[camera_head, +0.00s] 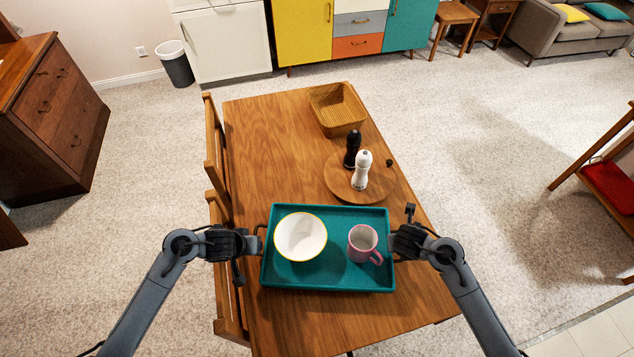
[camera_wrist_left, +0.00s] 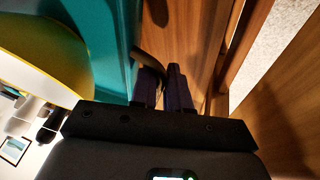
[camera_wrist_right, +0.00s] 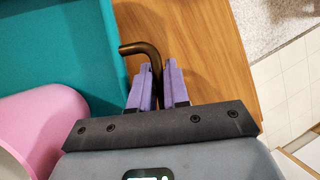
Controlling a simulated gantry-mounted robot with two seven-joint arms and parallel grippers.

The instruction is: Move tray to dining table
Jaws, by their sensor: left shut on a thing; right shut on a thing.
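A teal tray (camera_head: 327,278) is over the near part of the wooden dining table (camera_head: 270,130); I cannot tell whether it touches the tabletop. A white bowl with a yellow rim (camera_head: 300,237) sits in its left half and a pink mug (camera_head: 363,244) in its right half, both upright. My left gripper (camera_head: 256,243) is shut on the tray's left handle, and its fingers (camera_wrist_left: 165,88) show around the dark handle in the left wrist view. My right gripper (camera_head: 395,243) is shut on the right handle (camera_wrist_right: 143,48), with its purple fingers (camera_wrist_right: 158,85) around the bar.
Behind the tray, a round wooden board (camera_head: 377,192) holds a white mill (camera_head: 361,170) and a black mill (camera_head: 352,148). A woven basket (camera_head: 337,108) stands further back. Wooden chairs (camera_head: 216,150) line the table's left side. The table's far left is clear.

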